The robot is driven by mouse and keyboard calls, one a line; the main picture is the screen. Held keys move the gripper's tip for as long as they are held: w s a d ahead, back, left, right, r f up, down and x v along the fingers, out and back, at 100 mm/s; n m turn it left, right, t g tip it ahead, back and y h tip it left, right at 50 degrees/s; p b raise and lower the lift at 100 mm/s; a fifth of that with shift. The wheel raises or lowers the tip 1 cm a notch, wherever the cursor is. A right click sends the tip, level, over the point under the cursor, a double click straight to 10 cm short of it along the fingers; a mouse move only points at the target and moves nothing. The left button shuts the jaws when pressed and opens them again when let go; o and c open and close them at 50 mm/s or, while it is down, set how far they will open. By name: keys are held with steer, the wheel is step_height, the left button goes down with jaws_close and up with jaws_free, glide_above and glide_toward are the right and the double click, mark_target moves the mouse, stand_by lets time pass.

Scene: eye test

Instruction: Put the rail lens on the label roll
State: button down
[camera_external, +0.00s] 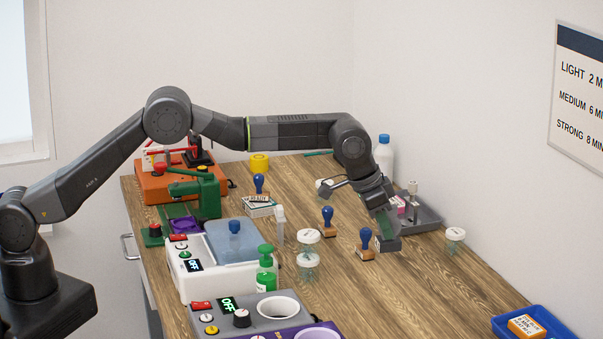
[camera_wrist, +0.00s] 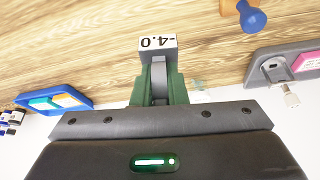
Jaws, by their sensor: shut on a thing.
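My gripper (camera_external: 387,240) is low over the right part of the wooden table. A small yellow roll (camera_external: 259,161) stands at the back of the table, far left of my gripper. It may be the label roll, but I cannot tell for sure.
A blue-handled stamp (camera_external: 365,240) stands just left of my gripper, and another stamp (camera_external: 327,218) is farther left. A grey tray (camera_external: 428,220) lies behind. A white-lidded jar (camera_external: 455,234) is to the right. A blue tray (camera_external: 506,328) is at the front right; bare table lies between.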

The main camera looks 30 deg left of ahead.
step_height(320, 180, up, 2)
steer(key=shift+r, duration=0.1)
steer(key=shift+w+a, duration=0.15)
steer(key=shift+w, duration=0.15)
steer(key=w+a+n+p, duration=0.1)
steer(key=w+a, duration=0.4)
steer(key=w, duration=0.3)
steer(key=w+a+n+p, duration=0.1)
steer(key=w+a, duration=0.4)
steer(key=w, duration=0.3)
steer(key=n+t+y+p, duration=0.1)
steer(key=n+y+p, duration=0.1)
steer(key=n+p, duration=0.3)
glide_above(256, 158)
steer(key=p, duration=0.1)
steer(key=shift+m, duration=0.4)
step_height(256, 158, down, 5)
steer(key=shift+r, duration=0.1)
steer(key=shift+f+t, duration=0.3)
steer(key=shift+f, duration=0.3)
